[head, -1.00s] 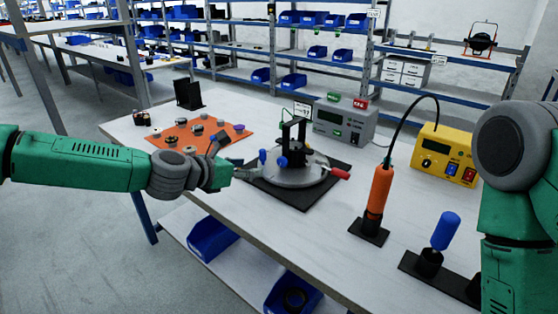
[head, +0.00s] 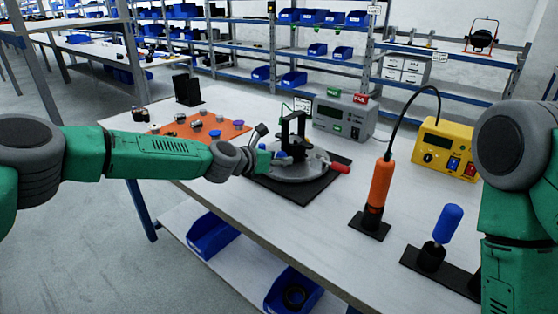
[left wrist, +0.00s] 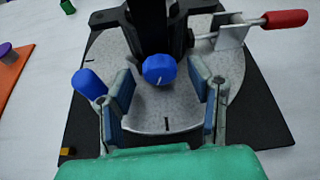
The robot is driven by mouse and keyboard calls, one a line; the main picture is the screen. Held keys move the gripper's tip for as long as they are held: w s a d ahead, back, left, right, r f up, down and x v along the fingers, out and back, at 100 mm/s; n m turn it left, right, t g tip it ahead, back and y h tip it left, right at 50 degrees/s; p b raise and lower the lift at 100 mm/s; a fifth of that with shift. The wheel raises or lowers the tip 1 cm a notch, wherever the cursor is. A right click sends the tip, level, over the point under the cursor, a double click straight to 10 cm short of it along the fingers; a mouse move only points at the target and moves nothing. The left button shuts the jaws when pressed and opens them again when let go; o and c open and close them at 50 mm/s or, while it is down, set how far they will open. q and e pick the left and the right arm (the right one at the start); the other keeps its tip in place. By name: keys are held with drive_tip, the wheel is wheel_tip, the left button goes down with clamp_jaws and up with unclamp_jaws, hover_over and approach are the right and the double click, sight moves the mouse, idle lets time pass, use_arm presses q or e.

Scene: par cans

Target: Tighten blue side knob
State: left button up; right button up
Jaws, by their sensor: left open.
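The fixture is a round grey plate (head: 298,174) with a black upright post (head: 293,128), standing on a black mat. It also shows in the left wrist view (left wrist: 165,112). In that view one blue knob (left wrist: 159,69) sits in front of the post, between the fingers and apart from both. Another blue knob (left wrist: 90,84) lies outside the left finger, at the plate's left. My left gripper (left wrist: 160,82) is open over the plate's near side. In the head view the gripper (head: 264,160) partly covers the plate's left side. My right gripper is out of view.
A red-handled clamp (head: 340,167) sticks out at the fixture's right. An orange mat (head: 228,131) with small parts lies left. A grey meter box (head: 343,117) stands behind. An orange screwdriver (head: 380,183), a yellow box (head: 447,148) and a blue-handled tool (head: 447,224) stand right.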

use_arm(q)
drive_tip(key=shift+w+d, duration=0.15)
clamp_jaws()
drive_tip(key=shift+m+t+y, duration=0.3)
drive_tip(key=shift+m+y, duration=0.2)
drive_tip(key=shift+m, duration=0.3)
drive_tip(key=shift+d+f+m+t+y+b, duration=0.15)
drive_tip(key=shift+m+t+y+b, duration=0.35)
drive_tip(key=shift+m, duration=0.5)
